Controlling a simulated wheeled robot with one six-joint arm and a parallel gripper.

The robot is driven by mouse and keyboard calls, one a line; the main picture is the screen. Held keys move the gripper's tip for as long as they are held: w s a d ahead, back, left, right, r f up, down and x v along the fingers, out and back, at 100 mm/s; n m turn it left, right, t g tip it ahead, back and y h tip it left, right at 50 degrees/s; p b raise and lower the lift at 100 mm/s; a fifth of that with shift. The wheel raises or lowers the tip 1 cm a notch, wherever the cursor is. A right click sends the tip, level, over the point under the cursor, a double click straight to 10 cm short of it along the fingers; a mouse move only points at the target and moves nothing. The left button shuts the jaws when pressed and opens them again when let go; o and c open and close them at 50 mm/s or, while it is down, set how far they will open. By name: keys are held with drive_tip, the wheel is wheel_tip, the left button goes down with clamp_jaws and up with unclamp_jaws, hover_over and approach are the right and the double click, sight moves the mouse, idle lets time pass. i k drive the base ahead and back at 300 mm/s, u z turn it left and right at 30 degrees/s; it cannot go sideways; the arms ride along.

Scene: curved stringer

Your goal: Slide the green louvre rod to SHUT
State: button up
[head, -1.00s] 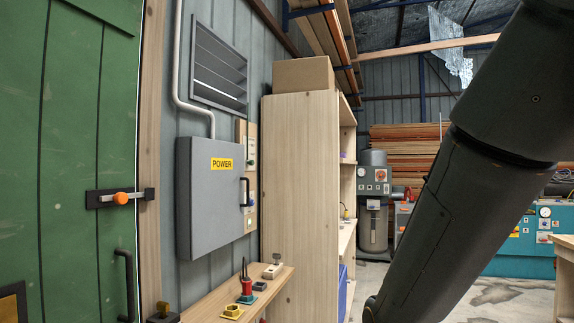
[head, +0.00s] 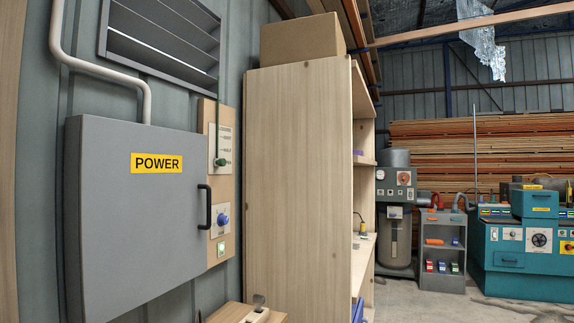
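The plate has several small labels beside a vertical slot, too small to read with certainty. The knob sits at the lower part of the slot. The louvre vent (head: 165,40) is above the POWER box, with its slats apart and dark gaps between them. My gripper is not in view.
The grey POWER box (head: 120,230) with its black handle (head: 204,206) juts out left of the panel. A tall wooden cabinet (head: 297,180) stands close on the right. A wooden shelf (head: 235,313) is below.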

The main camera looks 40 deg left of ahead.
sight(221, 161)
drive_tip(key=u, duration=0.15)
drive_tip(key=i, duration=1.2)
drive_tip(key=u, duration=0.5)
